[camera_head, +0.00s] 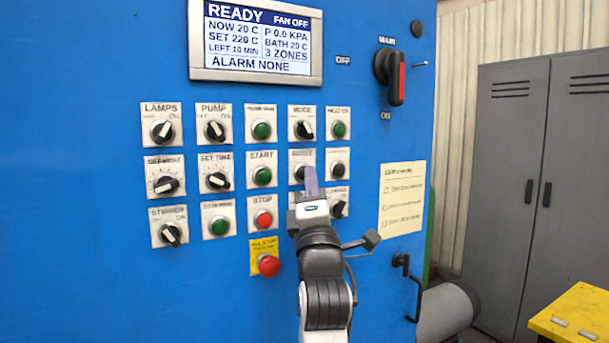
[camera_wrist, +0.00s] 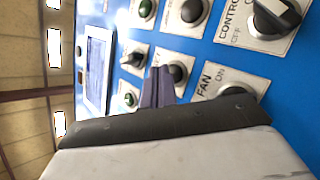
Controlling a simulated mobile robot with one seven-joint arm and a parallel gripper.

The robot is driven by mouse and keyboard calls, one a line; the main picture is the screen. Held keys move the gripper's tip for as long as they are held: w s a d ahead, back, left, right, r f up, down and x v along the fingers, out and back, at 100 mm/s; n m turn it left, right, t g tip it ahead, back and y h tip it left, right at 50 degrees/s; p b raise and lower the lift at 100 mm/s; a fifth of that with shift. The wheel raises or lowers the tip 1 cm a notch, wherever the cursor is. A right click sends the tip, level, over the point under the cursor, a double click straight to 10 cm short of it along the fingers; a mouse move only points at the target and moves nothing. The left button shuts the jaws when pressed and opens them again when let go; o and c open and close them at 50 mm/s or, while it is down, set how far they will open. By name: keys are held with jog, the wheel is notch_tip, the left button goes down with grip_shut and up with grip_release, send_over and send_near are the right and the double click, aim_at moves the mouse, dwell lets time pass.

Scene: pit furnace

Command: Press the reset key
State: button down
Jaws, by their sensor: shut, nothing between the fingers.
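The reset key (camera_head: 301,173) is a round black button on a white plate, in the middle row of the blue panel in the head view. Its label above reads like RESET. My gripper (camera_head: 311,181) is shut and empty, its purple-grey fingertips pointing at the panel just right of the key and partly covering its plate. In the wrist view the shut fingertips (camera_wrist: 160,77) are close beside a dark round button (camera_wrist: 178,72), whose label I cannot read. Whether the tips touch the panel I cannot tell.
The display (camera_head: 256,40) reads READY, FAN OFF, ALARM NONE. Knobs and buttons crowd around the key, including a green start button (camera_head: 263,176) and a red stop button (camera_head: 263,219). A larger red button (camera_head: 269,265) sticks out below. A main switch (camera_head: 390,75) is upper right.

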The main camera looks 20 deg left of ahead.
jog(key=shift+s+d, duration=0.15)
jog(key=shift+d, duration=0.05)
jog(key=s+d, duration=0.1)
jog(key=d, duration=0.1)
jog(key=s+d, duration=0.2)
dwell(0.6)
dwell(0.5)
